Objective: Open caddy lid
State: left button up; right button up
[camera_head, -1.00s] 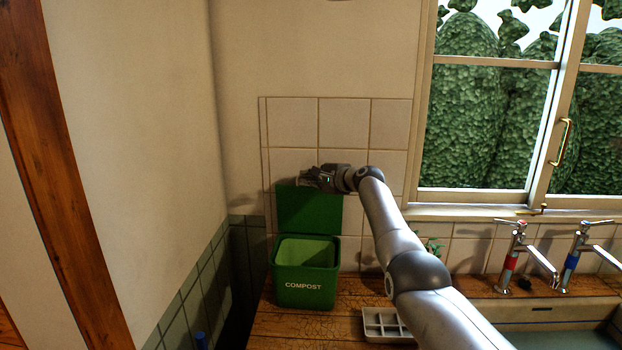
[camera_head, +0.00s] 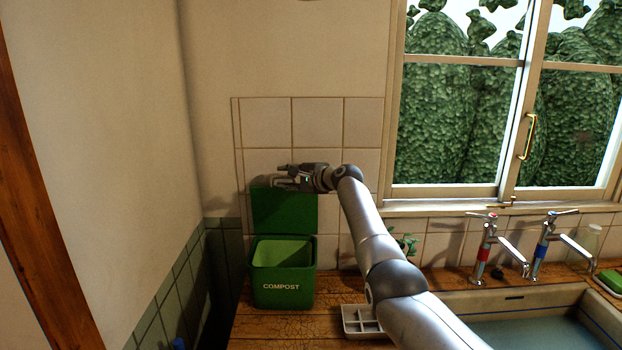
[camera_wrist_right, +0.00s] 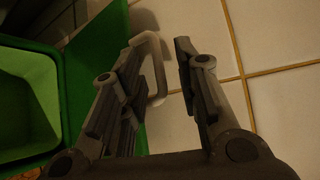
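The green compost caddy (camera_head: 283,289) stands on the wooden worktop with its lid (camera_head: 284,212) raised upright at the back, near the tiled wall. Its open top shows a lighter green inside. My right gripper (camera_head: 283,175) is at the lid's top edge, with its fingers pointing left. In the right wrist view the gripper (camera_wrist_right: 160,45) has its fingers apart, and a pale handle (camera_wrist_right: 152,62) on the lid (camera_wrist_right: 96,70) shows beside and behind the left finger. I cannot tell whether that finger touches the handle. My left gripper is not in view.
A pale divided tray (camera_head: 361,322) lies on the worktop (camera_head: 268,328) right of the caddy, under my right arm. Taps (camera_head: 487,246) and a sink (camera_head: 530,320) are further right. A small plant (camera_head: 405,243) stands behind my arm. The wall is close on the left.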

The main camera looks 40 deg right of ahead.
jog(key=v, duration=1.1)
dwell(0.7)
